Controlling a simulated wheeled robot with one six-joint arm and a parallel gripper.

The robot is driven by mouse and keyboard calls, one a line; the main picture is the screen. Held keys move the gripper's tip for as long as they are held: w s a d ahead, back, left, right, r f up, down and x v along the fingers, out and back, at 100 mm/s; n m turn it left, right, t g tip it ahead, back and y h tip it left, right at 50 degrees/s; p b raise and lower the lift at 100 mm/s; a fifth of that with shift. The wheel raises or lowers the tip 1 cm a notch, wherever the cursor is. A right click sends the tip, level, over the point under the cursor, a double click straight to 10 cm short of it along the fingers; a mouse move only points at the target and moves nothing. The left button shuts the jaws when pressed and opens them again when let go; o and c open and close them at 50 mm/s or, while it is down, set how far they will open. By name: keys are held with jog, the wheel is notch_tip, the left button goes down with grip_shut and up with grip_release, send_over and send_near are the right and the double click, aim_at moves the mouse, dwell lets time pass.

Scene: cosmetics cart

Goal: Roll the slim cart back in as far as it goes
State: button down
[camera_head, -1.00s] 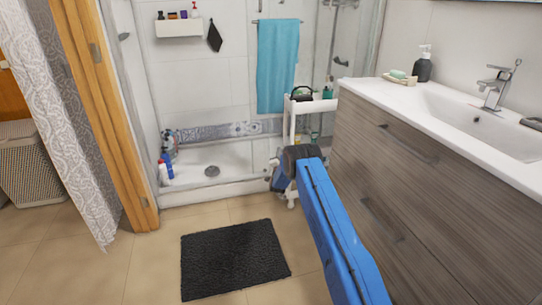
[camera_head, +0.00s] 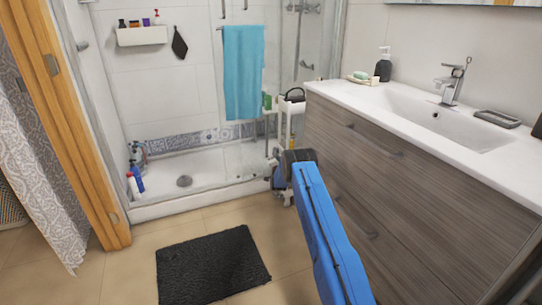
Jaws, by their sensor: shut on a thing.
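The slim white cart (camera_head: 286,126) stands at the far end of the wood-grain vanity (camera_head: 390,170), partly behind its corner. A black handled item (camera_head: 293,97) and a green bottle (camera_head: 267,102) are on its top. My blue arm reaches from the bottom of the picture toward the cart. My gripper (camera_head: 280,178) is at the arm's far end, low by the cart's front. It is shut on part of the cart, but its fingers and the grasped part are mostly hidden by my arm.
The vanity front runs close along the right of my arm. A shower tray (camera_head: 215,168) with a raised edge lies behind and left of the cart. A dark bath mat (camera_head: 212,264) lies on the tiled floor to the left, with clear floor around it.

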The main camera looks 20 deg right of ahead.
jog(key=shift+d, duration=0.5)
jog(key=c, duration=2)
grip_release()
jog(key=shift+d, duration=0.1)
jog(key=v, duration=1.7)
jog(key=shift+s, duration=0.2)
jog(key=shift+a, duration=0.2)
